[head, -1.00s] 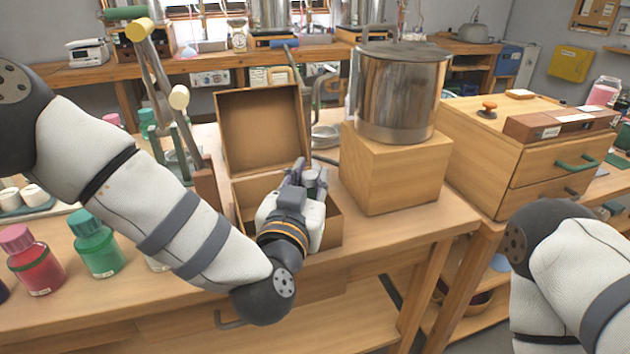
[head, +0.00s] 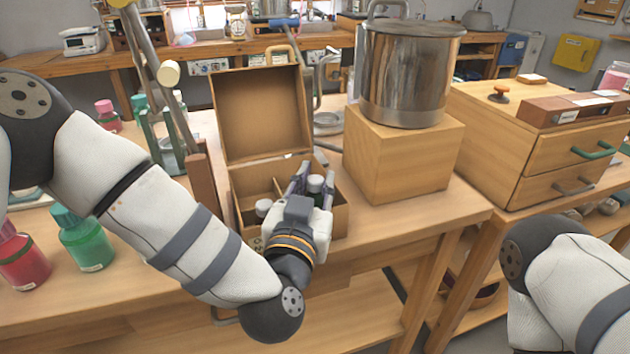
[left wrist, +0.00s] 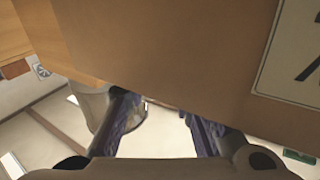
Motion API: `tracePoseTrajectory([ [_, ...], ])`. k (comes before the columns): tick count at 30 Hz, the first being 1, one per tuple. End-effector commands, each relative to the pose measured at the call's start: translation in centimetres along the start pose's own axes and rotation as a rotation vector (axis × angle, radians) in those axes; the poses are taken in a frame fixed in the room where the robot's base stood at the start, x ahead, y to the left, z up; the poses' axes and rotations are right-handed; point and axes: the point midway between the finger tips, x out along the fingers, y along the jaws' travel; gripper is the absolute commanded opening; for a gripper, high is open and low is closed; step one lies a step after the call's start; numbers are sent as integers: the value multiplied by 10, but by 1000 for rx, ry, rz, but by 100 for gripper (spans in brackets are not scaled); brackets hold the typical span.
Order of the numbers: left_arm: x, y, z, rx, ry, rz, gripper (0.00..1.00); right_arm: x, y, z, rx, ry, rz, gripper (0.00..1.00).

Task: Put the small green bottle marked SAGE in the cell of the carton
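The carton (head: 238,208) stands open on the bench, its lid (head: 258,115) raised at the back and dividers inside. A bottle with a pale cap (head: 263,207) stands in its front left part. My left gripper (head: 314,180) is over the carton's right part, its fingers around a small bottle with a dark greenish cap (head: 315,184). The bottle's body and any SAGE marking are hidden. My right gripper is out of view.
A steel pot (head: 405,75) on a wooden block (head: 405,155) stands right of the carton. A green-framed stand (head: 170,140) is on its left. Green (head: 85,240) and red (head: 22,258) bottles stand at the left. The bench front right of the carton is clear.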

Motion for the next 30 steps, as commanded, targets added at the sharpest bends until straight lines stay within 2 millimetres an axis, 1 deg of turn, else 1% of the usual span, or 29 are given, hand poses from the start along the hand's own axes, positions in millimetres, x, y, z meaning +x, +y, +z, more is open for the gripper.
tracePoseTrajectory([
  [1,-2,1,8,-1,-18,3,36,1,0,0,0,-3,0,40],
  [2,-2,1,8,-1,-19,3,43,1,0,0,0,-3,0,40],
  [10,-2,0,12,0,-27,2,43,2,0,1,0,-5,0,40],
  [13,-2,-1,7,-1,-28,1,43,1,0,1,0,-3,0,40],
  [15,-2,-2,-2,-1,-26,1,43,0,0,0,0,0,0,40],
  [20,-36,0,-6,2,-21,6,43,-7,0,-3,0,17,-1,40],
  [24,-67,0,-7,2,-19,6,43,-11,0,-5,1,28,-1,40],
  [28,-93,0,-8,1,-17,6,43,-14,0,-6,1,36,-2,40],
  [30,-104,0,-11,4,-12,4,43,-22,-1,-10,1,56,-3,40],
])
